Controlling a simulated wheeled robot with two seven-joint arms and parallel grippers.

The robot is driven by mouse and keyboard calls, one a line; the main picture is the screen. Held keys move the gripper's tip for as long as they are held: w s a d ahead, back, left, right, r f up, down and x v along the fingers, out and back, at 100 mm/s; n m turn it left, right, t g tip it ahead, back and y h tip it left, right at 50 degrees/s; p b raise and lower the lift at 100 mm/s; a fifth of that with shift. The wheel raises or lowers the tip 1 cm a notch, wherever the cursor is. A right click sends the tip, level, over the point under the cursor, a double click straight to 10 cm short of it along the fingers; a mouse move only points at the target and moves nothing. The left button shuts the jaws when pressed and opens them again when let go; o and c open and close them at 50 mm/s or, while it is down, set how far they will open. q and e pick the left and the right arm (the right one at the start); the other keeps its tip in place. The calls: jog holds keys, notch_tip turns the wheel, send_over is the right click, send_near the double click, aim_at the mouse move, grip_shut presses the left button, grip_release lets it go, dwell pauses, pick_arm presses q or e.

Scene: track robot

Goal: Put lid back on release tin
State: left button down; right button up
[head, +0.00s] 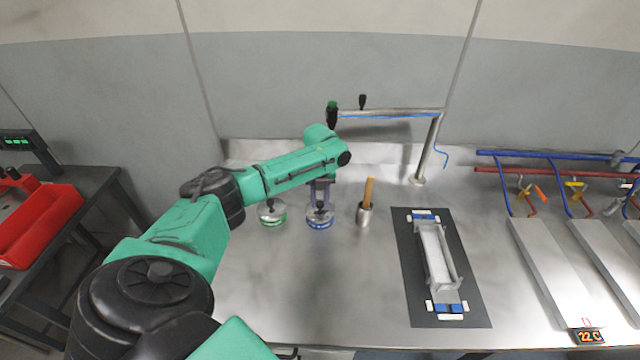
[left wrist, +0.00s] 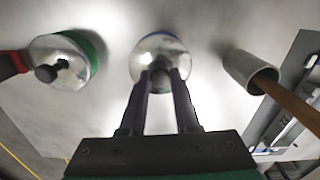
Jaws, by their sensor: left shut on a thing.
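A round metal tin with a blue band (head: 320,225) stands on the steel bench, and its blue edge also shows in the left wrist view (left wrist: 143,43). A shiny lid with a dark knob (left wrist: 150,55) is over this tin. My left gripper (head: 320,204) points down at it, its two fingers (left wrist: 163,78) closed around the knob. The lid looks level and at the tin's top; I cannot tell whether it touches all round. A similar tin with a green band (head: 272,221) stands to the left with its knobbed lid on. My right gripper is not in view.
A metal cup (head: 363,216) with a wooden handle (head: 369,190) stands close on the right. Further right are a dark mat (head: 407,262) with a metal tray (head: 437,258), and sloped metal plates (head: 550,265). The front of the steel bench (head: 330,290) is clear.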

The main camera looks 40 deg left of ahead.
pick_arm(q)
jog(key=shift+c, duration=0.4)
grip_release()
notch_tip(320, 180, up, 5)
jog(key=p, duration=0.5)
jog(key=shift+r, duration=0.2)
jog(key=shift+r+p, duration=0.6)
jog(key=shift+r, duration=0.25)
grip_shut()
jog(key=shift+f, duration=0.15)
dwell(0.8)
